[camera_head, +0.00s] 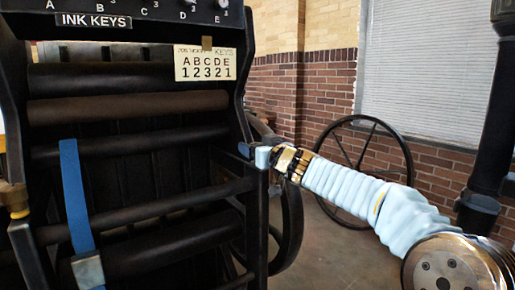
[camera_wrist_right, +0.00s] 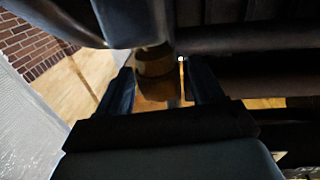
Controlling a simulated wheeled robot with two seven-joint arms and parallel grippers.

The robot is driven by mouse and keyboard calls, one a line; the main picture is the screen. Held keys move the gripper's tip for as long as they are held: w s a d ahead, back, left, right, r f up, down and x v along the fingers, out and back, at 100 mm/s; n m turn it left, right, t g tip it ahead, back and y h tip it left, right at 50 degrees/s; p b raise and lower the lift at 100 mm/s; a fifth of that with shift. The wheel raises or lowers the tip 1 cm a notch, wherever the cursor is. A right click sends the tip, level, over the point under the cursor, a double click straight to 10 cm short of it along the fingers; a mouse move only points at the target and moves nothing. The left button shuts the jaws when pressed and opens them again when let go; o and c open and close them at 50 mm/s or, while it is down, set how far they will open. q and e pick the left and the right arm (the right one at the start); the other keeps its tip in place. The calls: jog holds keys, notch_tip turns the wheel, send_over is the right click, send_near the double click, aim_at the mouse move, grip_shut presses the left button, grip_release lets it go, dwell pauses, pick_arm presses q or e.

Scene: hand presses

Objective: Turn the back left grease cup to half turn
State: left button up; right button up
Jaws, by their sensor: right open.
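My right gripper (camera_head: 250,152) reaches in from the right to the right side frame of the black press (camera_head: 130,150). In the right wrist view its two dark fingers (camera_wrist_right: 160,88) are apart. A brass-coloured round piece (camera_wrist_right: 154,62), seemingly a grease cup, shows between the fingertips under a dark grey part. I cannot tell whether the fingers touch it. In the head view the gripper hides this spot. Another brass-coloured piece (camera_head: 17,203) sits on the left side frame. Which one is the back left cup is not clear. My left gripper is not in view.
Several dark rollers (camera_head: 110,110) cross the press, and a blue strap (camera_head: 75,195) hangs at the left. A card (camera_head: 205,64) with key letters and numbers hangs at the top. A spoked wheel (camera_head: 408,150) stands behind my right arm, before a brick wall (camera_head: 290,110).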

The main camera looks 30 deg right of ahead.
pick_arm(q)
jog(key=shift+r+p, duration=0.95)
pick_arm(e)
jog(key=s, duration=1.3)
jog(key=shift+s+a, duration=0.15)
jog(key=shift+s, duration=0.25)
